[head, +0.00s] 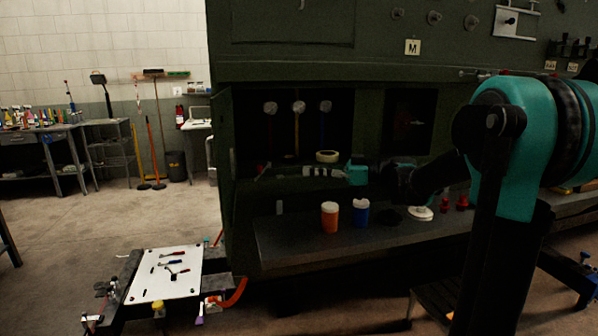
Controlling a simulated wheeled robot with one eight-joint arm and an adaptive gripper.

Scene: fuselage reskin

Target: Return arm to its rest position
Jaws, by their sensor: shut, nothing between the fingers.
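My arm reaches in from the right, with its large teal and black joints (520,140) close to the camera. It runs left in front of the dark green panel's lower opening. My gripper (310,171) is at the arm's far left end, past a small teal wrist part. It is shut and points left, with nothing seen in it. It is above the dark shelf (300,240), behind and above an orange jar (329,217) and a blue jar (361,212). The gripper is small and dim here, so its fingertips are hard to make out.
A cream roll (327,156) shows just above the gripper. A white-based item (420,213) and red pieces (445,204) stand on the shelf to the right. A white board with tools (166,274) lies at lower left.

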